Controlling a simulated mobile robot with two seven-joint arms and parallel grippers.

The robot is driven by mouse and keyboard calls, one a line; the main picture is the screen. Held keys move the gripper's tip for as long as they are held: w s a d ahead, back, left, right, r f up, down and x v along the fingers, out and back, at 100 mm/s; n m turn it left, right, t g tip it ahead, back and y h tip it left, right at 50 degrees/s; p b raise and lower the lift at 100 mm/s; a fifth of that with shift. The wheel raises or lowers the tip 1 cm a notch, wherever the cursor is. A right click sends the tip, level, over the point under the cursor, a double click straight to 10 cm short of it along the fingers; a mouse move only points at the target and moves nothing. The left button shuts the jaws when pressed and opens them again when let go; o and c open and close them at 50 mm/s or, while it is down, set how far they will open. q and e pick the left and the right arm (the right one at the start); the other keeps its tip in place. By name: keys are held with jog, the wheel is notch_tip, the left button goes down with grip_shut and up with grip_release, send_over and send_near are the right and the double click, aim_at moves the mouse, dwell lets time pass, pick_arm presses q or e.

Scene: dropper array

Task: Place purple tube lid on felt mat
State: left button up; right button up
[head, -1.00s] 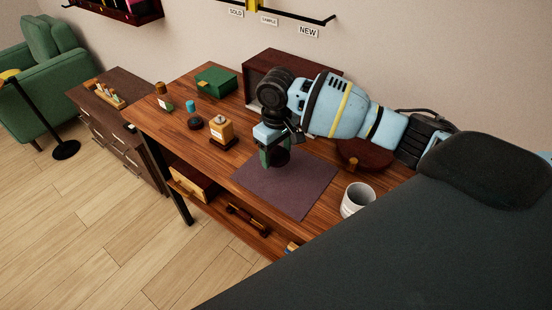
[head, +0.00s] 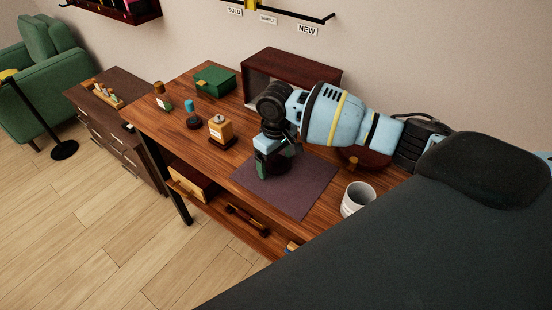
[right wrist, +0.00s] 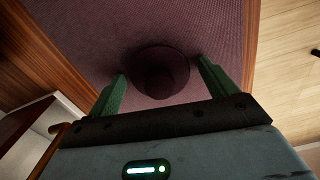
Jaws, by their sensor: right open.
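The purple felt mat (head: 308,192) lies flat on the wooden bench and fills much of the right wrist view (right wrist: 75,35). A dark, round, stepped piece, seemingly the purple tube lid (right wrist: 160,72), rests on the mat in the right wrist view; its purple colour is hard to tell in the shade. My right gripper (head: 274,168) is low over the mat's far left part. Its green fingers are open in the right wrist view (right wrist: 160,78), one on each side of the lid, with gaps showing. In the head view the gripper mostly hides the lid. My left gripper is out of view.
A dark red box (head: 290,68) stands behind my arm.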

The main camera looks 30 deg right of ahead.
aim_at(276, 157)
jog(key=shift+r, duration=0.1)
notch_tip(276, 157, up, 11)
jog(key=shift+f+p, duration=0.15)
jog(key=shift+p, duration=0.35)
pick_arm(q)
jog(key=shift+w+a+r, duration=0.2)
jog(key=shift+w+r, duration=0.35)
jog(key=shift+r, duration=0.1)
pick_arm(e)
jog(key=shift+r, duration=0.75)
